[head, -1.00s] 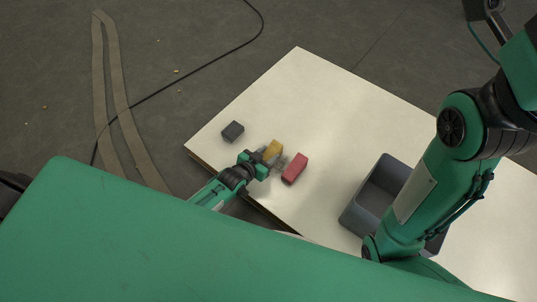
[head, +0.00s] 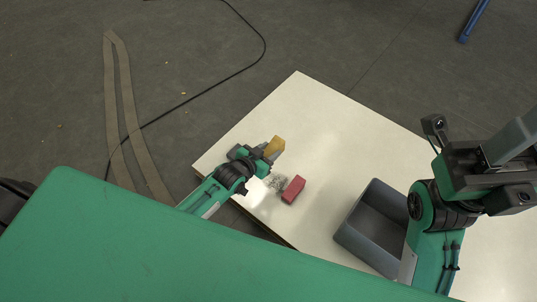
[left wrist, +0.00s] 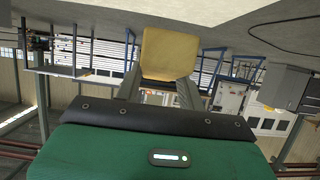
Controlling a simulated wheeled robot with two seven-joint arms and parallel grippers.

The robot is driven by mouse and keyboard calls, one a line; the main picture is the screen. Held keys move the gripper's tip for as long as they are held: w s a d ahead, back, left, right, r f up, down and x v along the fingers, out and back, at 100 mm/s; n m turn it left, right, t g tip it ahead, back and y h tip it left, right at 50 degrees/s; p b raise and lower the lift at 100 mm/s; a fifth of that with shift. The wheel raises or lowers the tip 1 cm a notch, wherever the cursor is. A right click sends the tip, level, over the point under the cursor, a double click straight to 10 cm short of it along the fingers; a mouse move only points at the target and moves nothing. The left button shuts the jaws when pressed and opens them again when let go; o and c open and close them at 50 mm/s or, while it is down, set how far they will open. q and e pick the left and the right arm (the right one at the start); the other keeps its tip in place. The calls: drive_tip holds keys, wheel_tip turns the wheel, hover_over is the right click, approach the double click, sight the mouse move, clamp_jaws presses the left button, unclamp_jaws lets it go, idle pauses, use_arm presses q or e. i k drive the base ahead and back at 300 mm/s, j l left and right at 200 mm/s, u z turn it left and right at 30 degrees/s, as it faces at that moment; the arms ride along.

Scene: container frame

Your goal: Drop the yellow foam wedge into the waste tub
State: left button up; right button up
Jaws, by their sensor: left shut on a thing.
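The yellow foam wedge (head: 276,145) is held between the fingers of my left gripper (head: 267,153), which is shut on it near the table's left side. It appears raised off the table. In the left wrist view the yellow wedge (left wrist: 169,52) sticks out beyond the two grey fingers (left wrist: 158,90). The waste tub, a grey open box (head: 358,243), stands on the table to the right of my left gripper, and its visible inside looks empty.
A red block (head: 293,189) and a grey speckled clump (head: 278,182) lie on the pale table (head: 320,130) between my left gripper and the tub. A dark block (head: 237,152) is partly hidden behind the gripper. The table's far middle is clear.

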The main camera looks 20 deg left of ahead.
sight(369, 234)
drive_tip(key=z, duration=1)
drive_tip(key=k+l+z, duration=0.2)
drive_tip(key=k+l, duration=0.25)
drive_tip(key=l, duration=0.05)
